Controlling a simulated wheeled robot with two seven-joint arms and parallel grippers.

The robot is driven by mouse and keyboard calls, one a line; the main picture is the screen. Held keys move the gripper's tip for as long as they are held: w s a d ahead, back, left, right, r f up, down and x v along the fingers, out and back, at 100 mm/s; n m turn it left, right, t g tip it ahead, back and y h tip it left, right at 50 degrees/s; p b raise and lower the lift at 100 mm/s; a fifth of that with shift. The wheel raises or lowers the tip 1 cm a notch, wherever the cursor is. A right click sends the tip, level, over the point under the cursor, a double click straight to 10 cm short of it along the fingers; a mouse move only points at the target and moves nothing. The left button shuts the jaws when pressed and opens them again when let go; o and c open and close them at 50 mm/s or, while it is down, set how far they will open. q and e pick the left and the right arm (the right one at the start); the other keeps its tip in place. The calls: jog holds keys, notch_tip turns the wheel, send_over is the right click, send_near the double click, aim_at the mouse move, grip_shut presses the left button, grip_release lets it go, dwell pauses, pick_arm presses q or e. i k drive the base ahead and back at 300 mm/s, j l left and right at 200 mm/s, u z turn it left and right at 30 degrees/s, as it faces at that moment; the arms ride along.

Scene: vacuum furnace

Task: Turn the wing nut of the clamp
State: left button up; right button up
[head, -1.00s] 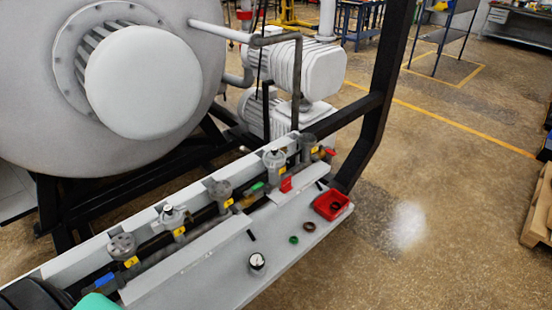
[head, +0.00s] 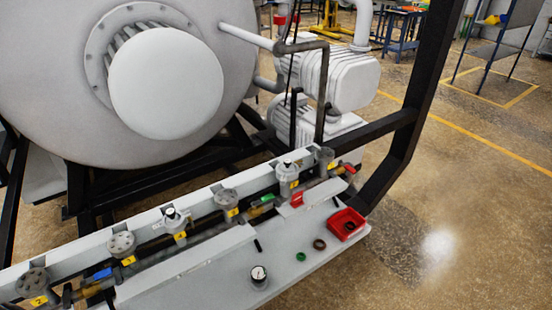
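I cannot make out a clamp or its wing nut for certain in the head view; any such part is too small to tell or out of view. A pipe line runs along the grey bench (head: 310,262), with several round grey fittings, among them one at the lower left (head: 32,281), one beside it (head: 121,243) and one further right (head: 227,199). Two fittings carry a small dark-topped part, one near the middle (head: 172,219) and one to the right (head: 288,168). Neither of my grippers is in view.
A black frame post (head: 425,90) rises on the right.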

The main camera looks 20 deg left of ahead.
aim_at(284, 179)
jog(key=i+l+u, duration=0.15)
jog(key=l+u, duration=0.25)
jog(key=i+l+u, duration=0.1)
jog(key=l+u, duration=0.3)
jog(key=i+l+u, duration=0.15)
jog(key=u, duration=0.2)
